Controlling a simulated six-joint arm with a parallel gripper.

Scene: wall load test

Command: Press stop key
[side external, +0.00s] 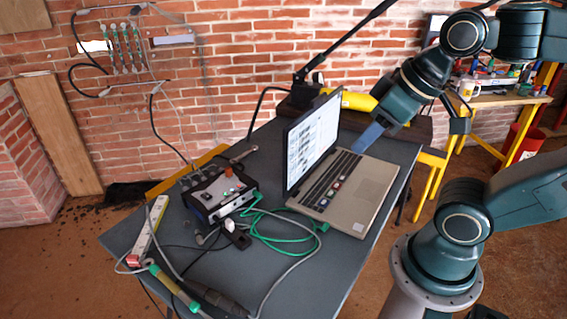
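An open laptop (365,190) stands on the dark grey table, its lit screen (312,140) facing right. Several small coloured keys sit along its keyboard, one of them red (337,184). Their labels are too small to read, so I cannot tell which is the stop key. My gripper (368,138) comes down from the upper right, with a blue tip just above and behind the keyboard's far end. It appears apart from the red key. Whether its fingers are open or shut is not clear.
A control box (218,192) with an orange knob stands left of the laptop. Green cables (275,235) loop in front of it. A power strip (148,230) lies at the table's left edge. A black jointed stand (345,42) rises behind the screen.

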